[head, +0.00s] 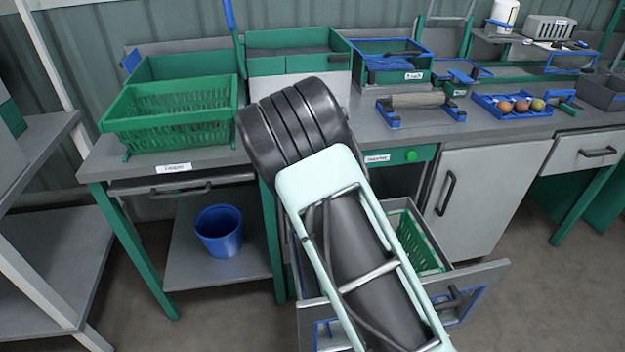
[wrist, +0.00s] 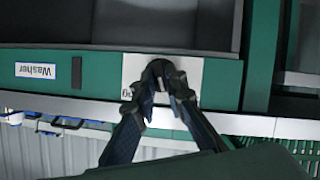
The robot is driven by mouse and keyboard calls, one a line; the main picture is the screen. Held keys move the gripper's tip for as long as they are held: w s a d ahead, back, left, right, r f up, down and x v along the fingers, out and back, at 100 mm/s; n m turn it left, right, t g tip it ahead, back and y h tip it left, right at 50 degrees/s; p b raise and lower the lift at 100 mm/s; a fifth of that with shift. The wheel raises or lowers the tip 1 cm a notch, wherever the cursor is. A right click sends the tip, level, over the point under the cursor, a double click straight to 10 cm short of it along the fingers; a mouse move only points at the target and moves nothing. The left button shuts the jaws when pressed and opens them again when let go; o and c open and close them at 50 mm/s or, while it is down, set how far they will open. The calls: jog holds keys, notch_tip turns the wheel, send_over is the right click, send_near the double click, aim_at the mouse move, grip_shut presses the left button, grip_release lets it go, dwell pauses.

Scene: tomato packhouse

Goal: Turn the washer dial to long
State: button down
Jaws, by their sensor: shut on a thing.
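The washer's green front panel (wrist: 100,85) carries a white "Washer" label (wrist: 36,70). To the label's right is a pale plate with the dark washer dial (wrist: 158,68) on it. My gripper (wrist: 161,88) has its fingertips closed around the dial. The fingers hide part of the dial and its markings, so I cannot read the dial's setting. My arm hides the dial and the gripper there.
An open drawer (head: 485,278) with a green basket (head: 420,245) sticks out below the counter. A green crate (head: 170,115), a roller (head: 418,100) and a blue tray with tomatoes (head: 512,104) stand on the counter. A blue bucket (head: 219,231) sits on the lower shelf.

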jog(key=m+y+b, duration=0.1)
jog(key=m, duration=0.1)
jog(key=m+y+b, duration=0.2)
jog(key=m, duration=0.1)
jog(key=d+m+g+y+b, duration=0.1)
jog(key=m+y+b, duration=0.1)
jog(key=shift+w+f+m, duration=0.1)
jog(key=shift+w+m, duration=0.05)
jog(key=shift+m, duration=0.15)
dwell(0.7)
jog(key=c, duration=2)
grip_release()
jog(key=shift+o, duration=0.2)
jog(key=v, duration=1.2)
